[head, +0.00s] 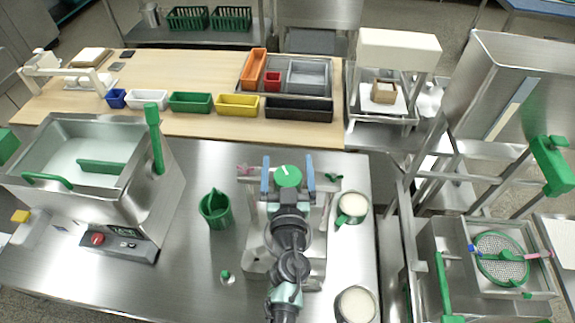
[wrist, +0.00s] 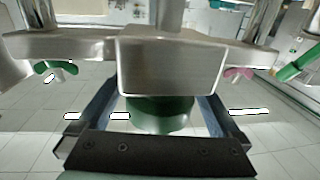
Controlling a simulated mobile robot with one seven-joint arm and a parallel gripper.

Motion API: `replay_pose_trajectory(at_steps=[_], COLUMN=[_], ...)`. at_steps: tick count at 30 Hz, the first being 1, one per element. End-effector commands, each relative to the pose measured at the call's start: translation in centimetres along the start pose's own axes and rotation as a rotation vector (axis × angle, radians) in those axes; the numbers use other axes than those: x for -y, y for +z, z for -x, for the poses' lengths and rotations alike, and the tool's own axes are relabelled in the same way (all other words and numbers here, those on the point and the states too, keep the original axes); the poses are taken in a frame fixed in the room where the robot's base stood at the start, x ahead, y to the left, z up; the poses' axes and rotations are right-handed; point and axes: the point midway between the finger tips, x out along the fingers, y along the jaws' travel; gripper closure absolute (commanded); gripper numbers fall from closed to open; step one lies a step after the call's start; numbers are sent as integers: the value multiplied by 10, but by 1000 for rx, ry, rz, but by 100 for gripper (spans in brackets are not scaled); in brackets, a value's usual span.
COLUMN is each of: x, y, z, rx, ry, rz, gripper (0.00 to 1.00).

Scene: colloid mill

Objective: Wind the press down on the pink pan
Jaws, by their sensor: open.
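A metal press (head: 318,235) stands on the steel bench, mostly behind my arm in the head view. A round green knob (head: 288,176) with a white mark on top sits between the blue fingers of my gripper (head: 288,172). My gripper is open, one finger on each side of the knob; I cannot tell if they touch it. The wrist view shows a dark green cylinder (wrist: 158,116) below a metal block (wrist: 172,68). A pink wing nut (wrist: 238,73) and a green wing nut (wrist: 56,70) sit on the crossbar's two sides. No pan that is clearly pink shows.
A green jug (head: 216,209) stands left of the press. A green-handled cup (head: 351,208) and another pale-filled cup (head: 356,305) stand to its right. A steel tank machine (head: 165,190) fills the bench's left. Coloured bins line the wooden table (head: 200,72) behind.

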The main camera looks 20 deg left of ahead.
Motion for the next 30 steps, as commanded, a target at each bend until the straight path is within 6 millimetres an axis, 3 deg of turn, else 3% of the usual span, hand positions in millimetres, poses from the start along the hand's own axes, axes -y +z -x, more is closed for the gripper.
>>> replay_pose_trajectory(at_steps=[2,16,30], x=[0,0,-3], y=[0,0,2], z=[0,0,-1], rx=[0,0,-11], ry=[0,0,95], rz=[0,0,4], gripper=[0,81,81])
